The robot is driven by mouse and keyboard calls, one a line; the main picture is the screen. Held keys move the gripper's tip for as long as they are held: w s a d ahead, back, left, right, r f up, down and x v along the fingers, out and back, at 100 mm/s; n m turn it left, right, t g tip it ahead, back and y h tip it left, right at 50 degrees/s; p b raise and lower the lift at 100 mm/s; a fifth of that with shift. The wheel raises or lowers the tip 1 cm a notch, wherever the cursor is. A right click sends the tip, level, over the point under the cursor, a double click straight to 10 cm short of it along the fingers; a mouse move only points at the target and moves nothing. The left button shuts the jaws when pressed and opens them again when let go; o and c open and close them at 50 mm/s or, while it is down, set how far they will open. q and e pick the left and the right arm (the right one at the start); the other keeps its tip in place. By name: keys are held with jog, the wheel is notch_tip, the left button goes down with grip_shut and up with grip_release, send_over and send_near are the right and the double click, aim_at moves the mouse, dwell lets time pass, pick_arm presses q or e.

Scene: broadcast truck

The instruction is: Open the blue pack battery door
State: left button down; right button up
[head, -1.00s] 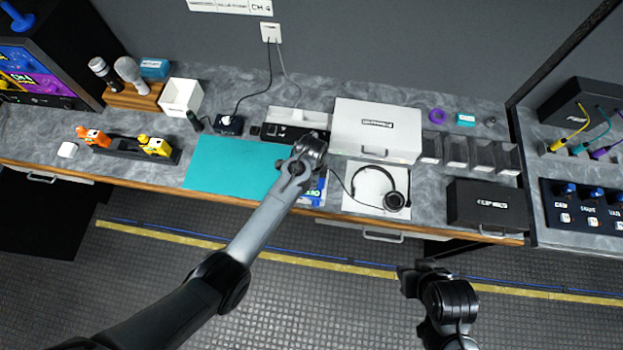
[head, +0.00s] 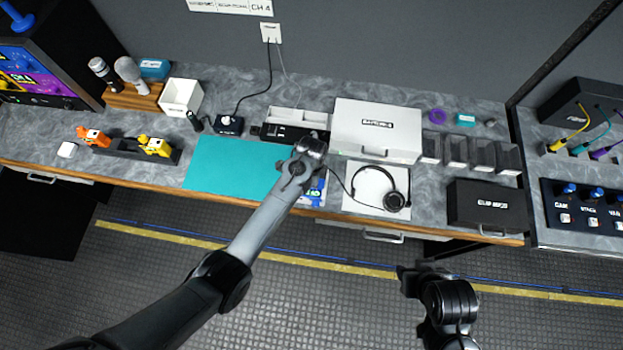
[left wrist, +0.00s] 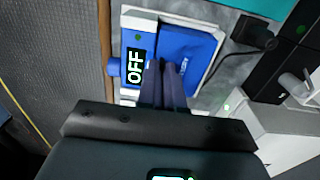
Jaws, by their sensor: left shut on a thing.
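The blue pack (head: 315,192) lies at the bench's front edge, right of the teal mat, mostly hidden behind my left wrist in the head view. In the left wrist view the pack (left wrist: 133,36) shows a white and blue body, an OFF label and a blue side knob. Its blue battery door (left wrist: 190,50) sits beside the label; I cannot tell how far it is lifted. My left gripper (left wrist: 165,75) is shut at the door's near edge, and its fingers cover that edge. My right gripper (head: 408,282) hangs over the floor, away from the bench; its jaws are unclear.
The teal mat (head: 232,168) lies to the left. A headset (head: 378,190) on a white sheet lies just right of the pack, its cable near my left wrist. A white case (head: 377,128) and a black charger strip (head: 290,134) stand behind. A black case (head: 488,206) is farther right.

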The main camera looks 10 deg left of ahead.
pick_arm(q)
jog(key=shift+w+r, duration=0.1)
jog(key=shift+w+r+g+b, duration=0.3)
jog(key=shift+g+b, duration=0.1)
jog(key=shift+g, duration=0.4)
jog(key=g+b, duration=0.1)
jog(key=b, duration=0.2)
jog(key=w+g+b, duration=0.1)
jog(key=g+b, duration=0.1)
jog(key=b, duration=0.2)
jog(key=w+r+g+b, duration=0.1)
jog(key=b, duration=0.3)
jog(key=shift+g, duration=0.3)
jog(key=shift+w+r+g+b, duration=0.15)
jog(key=shift+r+g+b, duration=0.25)
jog(key=shift+b, duration=0.65)
jog(key=c, duration=1.3)
grip_release()
jog(key=shift+r, duration=0.1)
